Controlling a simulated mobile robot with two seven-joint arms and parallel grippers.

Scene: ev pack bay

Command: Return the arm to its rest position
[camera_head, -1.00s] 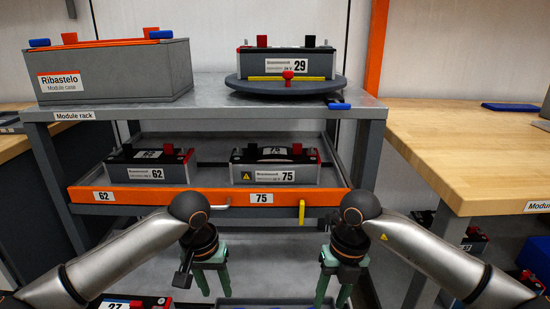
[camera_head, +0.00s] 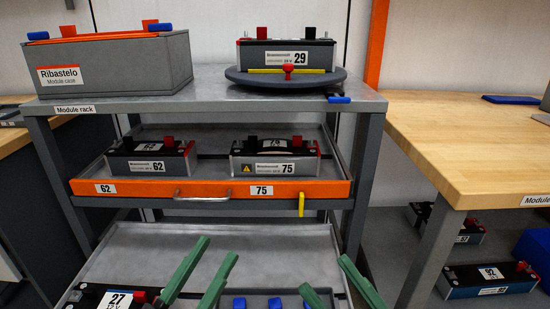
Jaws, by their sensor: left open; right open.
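My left gripper (camera_head: 218,248) shows only as two green fingers rising from the bottom edge, tilted to the right. They are apart, with nothing between them. My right gripper (camera_head: 323,272) shows as two green fingers at the bottom, tilted to the left, also apart and empty. Both are in front of the rack's lowest shelf (camera_head: 215,240). The arm links and wrists are out of view below.
The module rack (camera_head: 220,99) holds a grey case (camera_head: 120,72) and module 29 (camera_head: 288,55) on a turntable. The middle tray (camera_head: 225,188) holds modules 62 (camera_head: 150,166) and 75 (camera_head: 275,168). Module 27 (camera_head: 118,299) sits low left. A wooden bench (camera_head: 470,145) stands right.

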